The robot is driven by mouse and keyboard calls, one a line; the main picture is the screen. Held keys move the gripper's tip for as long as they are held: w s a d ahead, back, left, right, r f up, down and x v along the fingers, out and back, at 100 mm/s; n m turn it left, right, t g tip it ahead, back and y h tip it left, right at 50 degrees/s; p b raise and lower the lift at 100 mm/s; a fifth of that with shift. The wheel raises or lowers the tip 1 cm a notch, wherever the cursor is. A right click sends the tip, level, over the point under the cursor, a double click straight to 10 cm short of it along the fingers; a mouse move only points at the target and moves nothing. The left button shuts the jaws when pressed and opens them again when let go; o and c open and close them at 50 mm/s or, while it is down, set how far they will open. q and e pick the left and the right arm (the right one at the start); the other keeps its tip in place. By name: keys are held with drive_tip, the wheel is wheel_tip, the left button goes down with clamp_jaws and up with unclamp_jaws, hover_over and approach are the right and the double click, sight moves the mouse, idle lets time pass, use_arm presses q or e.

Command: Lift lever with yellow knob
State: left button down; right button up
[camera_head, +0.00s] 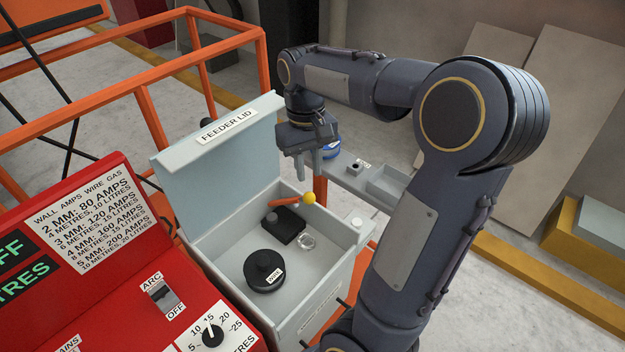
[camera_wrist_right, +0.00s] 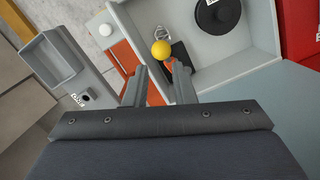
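The lever is an orange-red arm (camera_head: 285,201) with a yellow knob (camera_head: 309,197) at its end. It sits on a black block (camera_head: 287,225) inside the open feeder box (camera_head: 224,265). My right gripper (camera_head: 314,172) hangs just above the box's far side, near the knob. In the right wrist view its two fingers (camera_wrist_right: 160,82) are apart with nothing between them. The yellow knob (camera_wrist_right: 161,48) shows just beyond the fingertips, and the gripper does not touch it there. The black block is partly hidden behind one finger. My left gripper is not in view.
The feeder lid (camera_head: 222,150) stands open behind the box. A black spool (camera_head: 264,270) and a clear ring (camera_head: 307,241) lie inside. A red panel (camera_head: 120,290) stands at left, an orange frame (camera_head: 150,115) behind. A grey side tray (camera_head: 388,187) is beyond the box.

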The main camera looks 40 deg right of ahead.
sight(309, 197)
drive_tip(key=s+m+t, duration=0.1)
drive_tip(key=m, duration=0.3)
drive_tip(key=s+d+m+b, duration=0.1)
drive_tip(key=s+m, duration=0.1)
drive_tip(key=m, duration=0.2)
drive_tip(key=s+f+m+t, duration=0.1)
drive_tip(key=s+m, duration=0.1)
drive_tip(key=m, duration=0.2)
drive_tip(key=shift+s+d+m+t, duration=0.2)
drive_tip(key=shift+m+t, duration=0.1)
drive_tip(key=shift+m, duration=0.1)
clamp_jaws()
drive_tip(key=s+f+m+t+h+b, duration=0.1)
drive_tip(key=s+m+t+b, duration=0.3)
drive_tip(key=m, duration=1.3)
wheel_tip(309, 197, down, 9)
drive_tip(key=w+g+p, duration=0.1)
drive_tip(key=w, duration=0.2)
drive_tip(key=w+r+p, duration=0.1)
drive_tip(key=w+a+r+p, duration=0.1)
drive_tip(key=shift+w+a+r, duration=0.15)
drive_tip(key=shift+w+r, duration=0.05)
drive_tip(key=shift+w, duration=0.1)
drive_tip(key=shift+r, duration=0.1)
